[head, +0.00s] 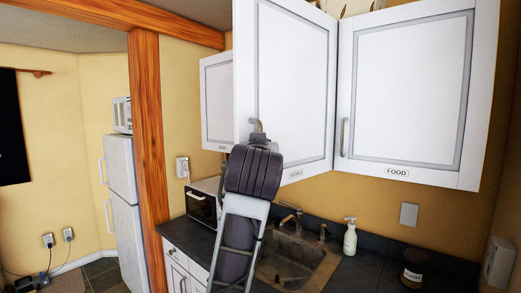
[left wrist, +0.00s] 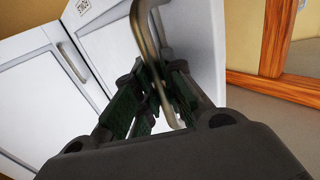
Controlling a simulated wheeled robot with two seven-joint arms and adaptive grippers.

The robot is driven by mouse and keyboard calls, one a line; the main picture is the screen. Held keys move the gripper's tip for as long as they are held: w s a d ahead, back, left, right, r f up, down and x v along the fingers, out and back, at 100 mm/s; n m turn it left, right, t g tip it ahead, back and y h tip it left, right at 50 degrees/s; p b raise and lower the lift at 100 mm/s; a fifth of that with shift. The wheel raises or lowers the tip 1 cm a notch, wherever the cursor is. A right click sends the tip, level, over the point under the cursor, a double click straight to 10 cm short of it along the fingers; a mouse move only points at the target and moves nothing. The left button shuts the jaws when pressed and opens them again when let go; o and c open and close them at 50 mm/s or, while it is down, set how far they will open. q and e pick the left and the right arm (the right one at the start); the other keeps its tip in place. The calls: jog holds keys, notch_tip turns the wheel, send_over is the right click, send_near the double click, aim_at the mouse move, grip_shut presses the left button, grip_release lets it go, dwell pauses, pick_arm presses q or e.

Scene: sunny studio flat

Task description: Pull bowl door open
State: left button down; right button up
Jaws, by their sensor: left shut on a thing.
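The bowl door (head: 290,80) is a white cabinet door with a grey inset border. Its small label (head: 292,174) is at the lower edge, too blurred to read surely. My left gripper (head: 258,138) is at the door's lower left side, at its metal handle (head: 256,124). In the left wrist view the curved handle (left wrist: 146,35) runs down between the dark finger pads of my left gripper (left wrist: 158,92), which are shut on it. The gripper hides the handle's lower part in the head view. My right gripper is not in view.
The door marked FOOD (head: 410,85) is shut on the right. A smaller white cabinet (head: 217,100) is at the left. Below are a sink (head: 290,265), a soap bottle (head: 350,238), a dark jar (head: 414,268) and a microwave (head: 201,207). A wooden post (head: 147,150) stands left.

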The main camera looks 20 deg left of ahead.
pick_arm(q)
jog(key=c, duration=1.8)
grip_release()
jog(key=o, duration=0.3)
jog(key=shift+s, duration=0.1)
jog(key=v, duration=1.2)
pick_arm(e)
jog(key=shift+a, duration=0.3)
pick_arm(q)
jog(key=shift+f, duration=0.1)
